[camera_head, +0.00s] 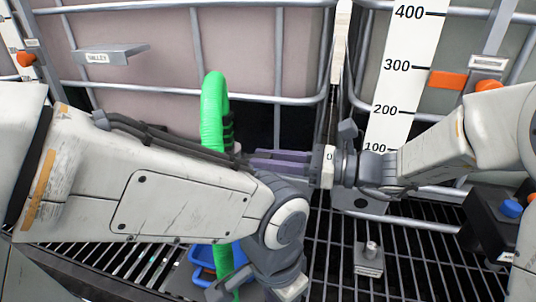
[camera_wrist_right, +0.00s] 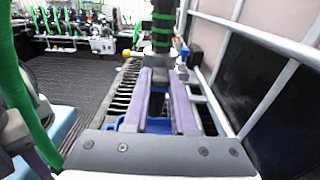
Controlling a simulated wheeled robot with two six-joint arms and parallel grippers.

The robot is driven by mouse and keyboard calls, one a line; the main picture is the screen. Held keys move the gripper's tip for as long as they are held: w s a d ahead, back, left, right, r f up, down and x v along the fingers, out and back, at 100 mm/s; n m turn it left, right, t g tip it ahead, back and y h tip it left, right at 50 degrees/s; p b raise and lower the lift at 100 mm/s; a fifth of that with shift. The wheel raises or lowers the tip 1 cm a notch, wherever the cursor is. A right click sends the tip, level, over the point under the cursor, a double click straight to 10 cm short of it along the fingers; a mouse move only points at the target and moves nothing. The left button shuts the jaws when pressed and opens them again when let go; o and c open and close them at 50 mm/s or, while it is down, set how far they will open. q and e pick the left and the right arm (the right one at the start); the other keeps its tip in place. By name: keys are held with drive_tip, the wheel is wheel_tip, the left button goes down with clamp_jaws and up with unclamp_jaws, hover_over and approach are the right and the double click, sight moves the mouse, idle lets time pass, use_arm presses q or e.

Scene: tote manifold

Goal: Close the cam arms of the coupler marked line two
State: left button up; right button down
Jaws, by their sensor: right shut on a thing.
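A green hose (camera_head: 213,105) arches up in the head view and ends in a dark coupler (camera_head: 228,128), partly hidden behind my left arm. My right gripper (camera_head: 247,160) reaches in from the right with its purple fingers level at the coupler's height. In the right wrist view, the purple fingers (camera_wrist_right: 161,75) stand apart, and the dark coupler (camera_wrist_right: 162,30) with green bands rises at their tips. They are shut on it; which part is between them is hard to tell. Its cam arms and line marking are not readable. My left gripper's fingers are below the head view.
Metal cage bars (camera_head: 270,97) surround the pale totes behind. A white level scale (camera_head: 398,75) stands at right. My left arm crosses in front.

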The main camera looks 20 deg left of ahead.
drive_tip(key=r+h+p, duration=0.1)
drive_tip(key=h+p, duration=0.1)
drive_tip(key=p, duration=0.4)
drive_tip(key=a+r+h+p, duration=0.1)
drive_tip(key=r+h+p, duration=0.1)
drive_tip(key=p, duration=0.5)
drive_tip(key=shift+r+h, duration=0.15)
drive_tip(key=shift+h, duration=0.35)
drive_tip(key=h+p, duration=0.2)
drive_tip(key=p, duration=0.3)
drive_tip(key=a+h+p, duration=0.1)
drive_tip(key=h+p, duration=0.1)
drive_tip(key=p, duration=0.4)
drive_tip(key=r+h+p, duration=0.1)
drive_tip(key=h+p, duration=0.1)
drive_tip(key=p, duration=0.4)
drive_tip(key=shift+a, duration=0.4)
drive_tip(key=shift+f+p, duration=0.15)
drive_tip(key=shift+p, duration=0.35)
drive_tip(key=shift+a+f+h, duration=0.1)
drive_tip(key=shift+f+h, duration=0.05)
drive_tip(key=shift+h, duration=0.15)
drive_tip(key=c, duration=0.7)
unclamp_jaws()
drive_tip(key=v, duration=1)
drive_tip(key=shift+p, duration=0.4)
